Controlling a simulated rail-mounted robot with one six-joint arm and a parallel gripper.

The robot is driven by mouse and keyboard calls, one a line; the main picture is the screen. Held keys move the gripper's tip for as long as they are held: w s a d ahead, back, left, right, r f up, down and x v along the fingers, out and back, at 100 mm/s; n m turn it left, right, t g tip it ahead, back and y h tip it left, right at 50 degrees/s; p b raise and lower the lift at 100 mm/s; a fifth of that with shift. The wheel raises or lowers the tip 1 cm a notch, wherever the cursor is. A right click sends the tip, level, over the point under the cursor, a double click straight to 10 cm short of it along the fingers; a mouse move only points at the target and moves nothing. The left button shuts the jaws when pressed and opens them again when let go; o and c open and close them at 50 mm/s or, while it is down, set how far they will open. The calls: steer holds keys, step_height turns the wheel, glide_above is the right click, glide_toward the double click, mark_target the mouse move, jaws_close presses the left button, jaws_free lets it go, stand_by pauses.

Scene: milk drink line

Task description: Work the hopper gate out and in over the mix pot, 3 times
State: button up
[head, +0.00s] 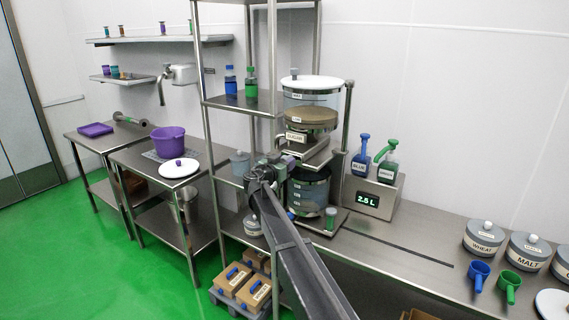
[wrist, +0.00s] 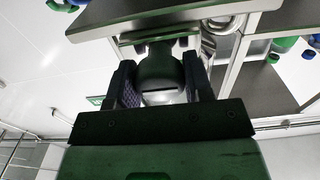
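The hopper (head: 312,100) is a clear vessel with a white lid, mounted above the mix pot (head: 308,190), a clear vessel with a dark lower part. A SUGAR label shows on the stack between them. The metal gate (head: 318,152) sits under the hopper and over the pot; how far out it stands is hard to tell. My gripper (head: 272,168) is at the left of the gate, partly hidden by my arm. Contact is unclear.
Lidded jars (head: 484,238) and two scoops stand at the right of the counter. A shelf post (head: 212,130) rises left of my gripper. The counter's middle is clear.

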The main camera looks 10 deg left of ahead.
steer(key=c, duration=0.5)
steer(key=shift+o, duration=0.2)
steer(key=v, duration=0.7)
steer(key=o, duration=0.8)
steer(key=shift+s+f, duration=0.1)
steer(key=shift+s, duration=0.1)
steer(key=o, duration=0.5)
steer(key=shift+s+a, duration=0.1)
steer(key=shift+a, duration=0.05)
steer(key=v, duration=1)
steer(key=shift+s+a, duration=0.15)
steer(key=shift+s, duration=0.1)
steer(key=shift+c, duration=0.3)
